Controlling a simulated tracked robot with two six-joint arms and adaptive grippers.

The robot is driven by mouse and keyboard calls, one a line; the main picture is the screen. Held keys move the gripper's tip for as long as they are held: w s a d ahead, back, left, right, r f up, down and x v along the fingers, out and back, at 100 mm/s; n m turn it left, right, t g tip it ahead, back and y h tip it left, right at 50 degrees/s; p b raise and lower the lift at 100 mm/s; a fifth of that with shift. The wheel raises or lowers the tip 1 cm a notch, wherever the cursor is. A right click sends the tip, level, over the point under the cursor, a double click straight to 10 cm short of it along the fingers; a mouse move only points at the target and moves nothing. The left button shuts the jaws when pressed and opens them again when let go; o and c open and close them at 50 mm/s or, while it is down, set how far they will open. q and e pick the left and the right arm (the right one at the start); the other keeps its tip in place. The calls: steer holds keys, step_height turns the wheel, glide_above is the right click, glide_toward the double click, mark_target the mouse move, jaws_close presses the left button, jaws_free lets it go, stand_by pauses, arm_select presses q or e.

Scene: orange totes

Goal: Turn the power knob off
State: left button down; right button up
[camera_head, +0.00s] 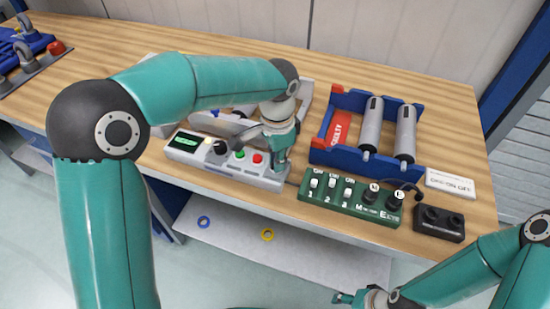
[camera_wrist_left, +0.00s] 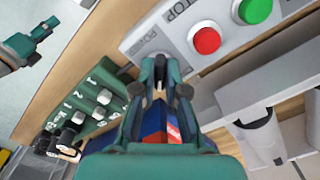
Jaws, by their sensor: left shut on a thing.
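A light grey control panel (camera_head: 225,166) sits at the front of the wooden bench, with a lit green display, a black knob, a green button and a red button. My left gripper (camera_head: 281,165) points down at the panel's right end. In the left wrist view the left gripper's fingertips (camera_wrist_left: 160,65) are closed together at the panel's edge, beside a small printed label. They are shut on the power knob, which the fingers mostly hide, so its setting cannot be read. My right gripper (camera_head: 350,298) is low at the bottom, away from the panel; its opening is unclear.
A green switch box (camera_head: 325,210) with several white switches and two black knobs stands right of the panel. Behind it is a blue crate (camera_head: 328,155) with grey cylinders. A black two-socket block (camera_head: 440,224) and a white sign (camera_head: 450,184) are at the right.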

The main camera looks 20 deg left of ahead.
arm_select(q)
steer(key=shift+n, duration=0.3)
steer(key=n, duration=0.3)
steer(key=shift+w+n, duration=0.1)
steer(key=shift+n, duration=0.3)
steer(key=n+b, duration=0.1)
steer(key=n, duration=0.8)
steer(key=shift+b, duration=0.3)
steer(key=n, duration=0.4)
steer(key=shift+r, duration=0.1)
steer(key=c, duration=1.2)
jaws_free()
